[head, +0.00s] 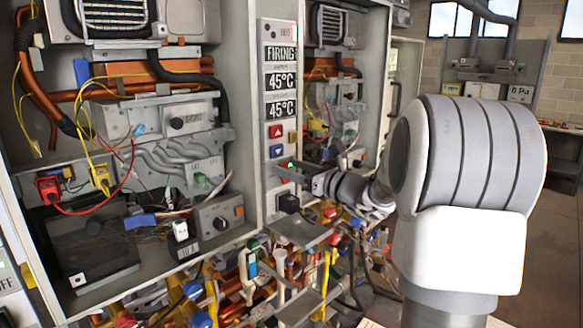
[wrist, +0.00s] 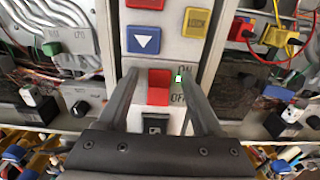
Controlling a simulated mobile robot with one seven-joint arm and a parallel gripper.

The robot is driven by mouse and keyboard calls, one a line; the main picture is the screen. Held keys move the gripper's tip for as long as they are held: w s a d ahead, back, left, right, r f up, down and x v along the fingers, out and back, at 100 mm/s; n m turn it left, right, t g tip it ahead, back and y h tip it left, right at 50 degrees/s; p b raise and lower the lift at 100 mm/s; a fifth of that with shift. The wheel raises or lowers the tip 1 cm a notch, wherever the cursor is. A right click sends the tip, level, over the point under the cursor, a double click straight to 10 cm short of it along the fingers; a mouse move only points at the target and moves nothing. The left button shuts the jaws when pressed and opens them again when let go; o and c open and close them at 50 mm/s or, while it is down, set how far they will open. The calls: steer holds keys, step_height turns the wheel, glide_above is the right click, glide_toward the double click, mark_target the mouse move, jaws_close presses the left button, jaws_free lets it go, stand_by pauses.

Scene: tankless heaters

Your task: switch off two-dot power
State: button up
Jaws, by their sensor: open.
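A tall grey control panel (head: 264,120) stands between two open heater cabinets, with dark dots at its top and a lit FIRING display. In the wrist view a red power rocker switch (wrist: 158,88) sits low on this panel, with ON printed at its upper right and OFF at its lower right. In the head view my gripper (head: 303,178) is close to the panel and hides most of the switch. I cannot tell whether it touches.
Above the switch are a blue arrow button (wrist: 143,40) and a yellow button (wrist: 195,23). A black socket (wrist: 155,124) is below it. Pipes and valves (head: 255,275) crowd the area under the cabinets. The left cabinet (head: 245,100) holds wires and hoses.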

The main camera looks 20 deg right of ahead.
steer(key=shift+c, duration=0.3)
jaws_close()
steer(key=shift+f+b, duration=0.2)
steer(key=shift+b, duration=0.35)
steer(key=shift+s+f+t+b, duration=0.1)
steer(key=shift+f+t+b, duration=0.2)
steer(key=shift+b, duration=0.85)
steer(key=t+b, duration=0.1)
steer(key=b, duration=0.2)
steer(key=t+y+b, duration=0.1)
steer(key=b, duration=0.2)
steer(key=shift+s+f, duration=0.1)
steer(key=shift+f, duration=0.25)
steer(key=t+b, duration=0.2)
steer(key=b, duration=0.4)
steer(key=shift+s+f+y, duration=0.1)
steer(key=shift+f+y, duration=0.1)
steer(key=shift+y, duration=0.2)
steer(key=shift+d+r+t+b, duration=0.15)
steer(key=shift+t+b, duration=0.45)
steer(key=shift+b, duration=0.4)
